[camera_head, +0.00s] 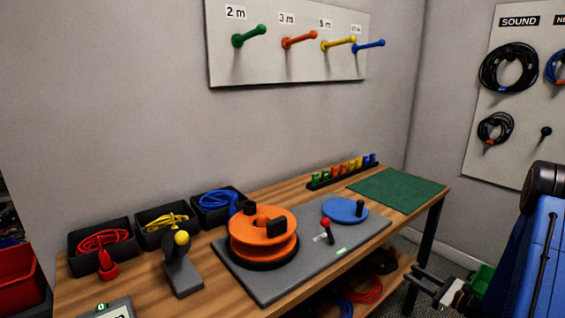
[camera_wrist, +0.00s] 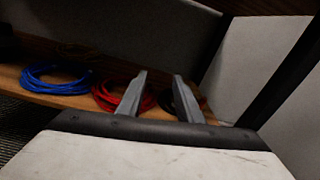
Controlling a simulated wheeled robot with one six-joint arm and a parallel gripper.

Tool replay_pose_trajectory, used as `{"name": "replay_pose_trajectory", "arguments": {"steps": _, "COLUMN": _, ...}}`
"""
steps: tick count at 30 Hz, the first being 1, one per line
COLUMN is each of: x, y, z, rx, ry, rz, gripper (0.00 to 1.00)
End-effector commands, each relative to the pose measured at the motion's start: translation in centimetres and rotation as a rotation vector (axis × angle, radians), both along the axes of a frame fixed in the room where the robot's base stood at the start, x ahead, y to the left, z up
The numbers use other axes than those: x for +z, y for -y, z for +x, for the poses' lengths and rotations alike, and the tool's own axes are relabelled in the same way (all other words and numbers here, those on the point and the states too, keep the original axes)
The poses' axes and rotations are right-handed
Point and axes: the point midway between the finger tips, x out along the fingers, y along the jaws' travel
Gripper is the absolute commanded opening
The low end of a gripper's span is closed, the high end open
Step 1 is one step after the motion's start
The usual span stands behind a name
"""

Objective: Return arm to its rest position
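My gripper (camera_head: 418,288) is at the lower right of the head view, beside the right end of the workbench and low, near the height of its lower shelf. In the wrist view my gripper (camera_wrist: 160,88) shows two grey fingers spread apart with nothing between them, so it is open and empty. Beyond the fingers, a red cable coil (camera_wrist: 124,106) and a blue cable coil (camera_wrist: 55,87) lie on the wooden lower shelf (camera_wrist: 62,101). A dark coil is partly hidden behind the right finger. My blue arm stands at the right edge of the head view.
The workbench (camera_head: 205,287) holds black bins of cables, an orange reel (camera_head: 262,222), a blue disc (camera_head: 345,209) and a green mat (camera_head: 398,190). A table leg (camera_head: 431,229) stands close to my gripper. Pegs and a cable board (camera_head: 520,120) are on the walls.

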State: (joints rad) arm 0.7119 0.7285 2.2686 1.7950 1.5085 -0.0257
Motion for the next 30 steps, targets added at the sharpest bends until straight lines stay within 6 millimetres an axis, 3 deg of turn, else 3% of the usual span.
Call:
{"name": "replay_pose_trajectory", "arguments": {"steps": 1, "x": 1.6, "y": -1.7, "z": -0.2, "rx": 0.05, "ry": 0.011, "rz": -0.031, "gripper": 0.32}}
{"name": "replay_pose_trajectory", "arguments": {"steps": 6, "x": 5.6, "y": -7.0, "z": -1.8, "rx": 0.216, "ry": 0.034, "rz": -0.13, "gripper": 0.32}}
{"name": "replay_pose_trajectory", "arguments": {"steps": 15, "x": 11.1, "y": -15.0, "z": -6.4, "rx": 0.49, "ry": 0.079, "rz": -0.328, "gripper": 0.32}}
{"name": "replay_pose_trajectory", "arguments": {"steps": 21, "x": 13.8, "y": -19.2, "z": -10.3, "rx": 0.658, "ry": 0.112, "rz": -0.477, "gripper": 0.32}}
{"name": "replay_pose_trajectory", "arguments": {"steps": 30, "x": 16.6, "y": -23.6, "z": -16.8, "rx": 0.888, "ry": 0.171, "rz": -0.724, "gripper": 0.32}}
